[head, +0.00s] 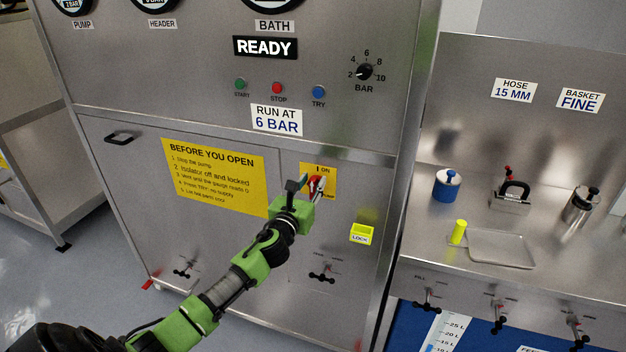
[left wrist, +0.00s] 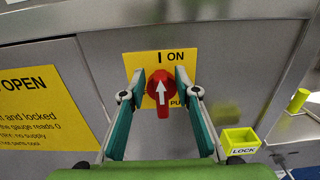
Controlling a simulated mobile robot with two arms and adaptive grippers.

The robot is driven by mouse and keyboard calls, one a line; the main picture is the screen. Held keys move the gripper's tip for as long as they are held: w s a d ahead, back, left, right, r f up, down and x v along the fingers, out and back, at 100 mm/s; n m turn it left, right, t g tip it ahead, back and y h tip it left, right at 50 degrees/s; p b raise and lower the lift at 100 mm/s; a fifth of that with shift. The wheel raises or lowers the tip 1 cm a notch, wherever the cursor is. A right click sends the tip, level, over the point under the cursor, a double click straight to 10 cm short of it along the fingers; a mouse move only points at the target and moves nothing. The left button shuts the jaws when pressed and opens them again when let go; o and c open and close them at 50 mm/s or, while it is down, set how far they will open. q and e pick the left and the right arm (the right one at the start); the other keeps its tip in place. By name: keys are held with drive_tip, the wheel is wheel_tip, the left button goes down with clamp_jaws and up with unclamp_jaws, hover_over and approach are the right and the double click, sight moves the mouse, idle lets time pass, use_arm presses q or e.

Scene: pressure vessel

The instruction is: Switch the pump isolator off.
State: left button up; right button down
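The pump isolator is a red rotary handle (left wrist: 160,92) with a white arrow pointing up to "I ON", on a yellow plate (left wrist: 142,64). In the head view the handle (head: 314,186) is partly hidden by my left gripper (head: 305,186). In the left wrist view my left gripper (left wrist: 160,100) is open, with one finger on each side of the handle. Gaps show between the fingers and the handle. My right gripper is not in view.
A yellow "LOCK" box (head: 362,233) is on the panel right of the isolator. A yellow instruction sign (head: 215,178) is to its left. Small valve handles (head: 322,277) stick out below. A steel counter (head: 500,250) with several items stands at the right.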

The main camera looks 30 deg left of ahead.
use_arm(q)
drive_tip(key=shift+w, duration=0.55)
clamp_jaws()
drive_tip(key=shift+s+f, duration=0.1)
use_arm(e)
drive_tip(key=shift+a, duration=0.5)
